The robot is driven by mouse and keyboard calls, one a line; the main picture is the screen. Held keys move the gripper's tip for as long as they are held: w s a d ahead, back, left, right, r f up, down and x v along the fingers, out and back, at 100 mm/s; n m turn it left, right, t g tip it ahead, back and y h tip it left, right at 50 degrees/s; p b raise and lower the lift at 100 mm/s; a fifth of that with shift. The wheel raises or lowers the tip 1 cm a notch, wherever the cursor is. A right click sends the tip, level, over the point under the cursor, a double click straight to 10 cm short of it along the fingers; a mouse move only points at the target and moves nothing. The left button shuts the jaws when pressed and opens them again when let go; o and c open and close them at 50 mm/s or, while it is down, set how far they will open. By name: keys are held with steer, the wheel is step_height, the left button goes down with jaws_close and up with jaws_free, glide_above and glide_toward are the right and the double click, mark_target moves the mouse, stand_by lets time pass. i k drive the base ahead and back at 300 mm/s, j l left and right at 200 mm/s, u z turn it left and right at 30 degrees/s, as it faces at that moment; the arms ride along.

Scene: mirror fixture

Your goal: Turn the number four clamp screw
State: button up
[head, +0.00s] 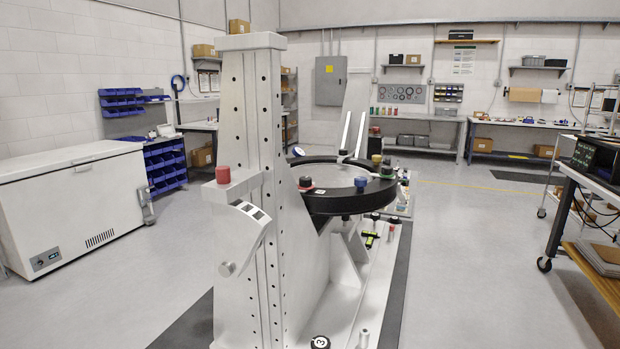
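The white mirror fixture (247,130) stands in the middle of the head view, with a tall drilled column. Behind the column a black ring (340,203) lies level. A larger red knob (223,174) stands on a bracket left of the column. I cannot make out a number four on any screw. My gripper is not in view.
A white chest freezer (75,210) stands at the left. A wheeled cart (590,180) with a black device is at the right. Workbenches (420,118) line the back wall. The grey floor right of the fixture (475,260) is clear.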

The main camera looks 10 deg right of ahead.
mark_target(305, 182)
steer(key=i+l+z, duration=0.15)
steer(key=z, duration=0.25)
steer(key=i+z, duration=0.4)
steer(key=i+l+z, duration=0.1)
steer(key=i+z, duration=0.35)
steer(key=i+j+z, duration=0.1)
steer(key=i+z, duration=0.4)
steer(key=i+l+u, duration=0.2)
steer(key=i, duration=0.25)
steer(key=i+l+u, duration=0.15)
steer(key=u, duration=1.25)
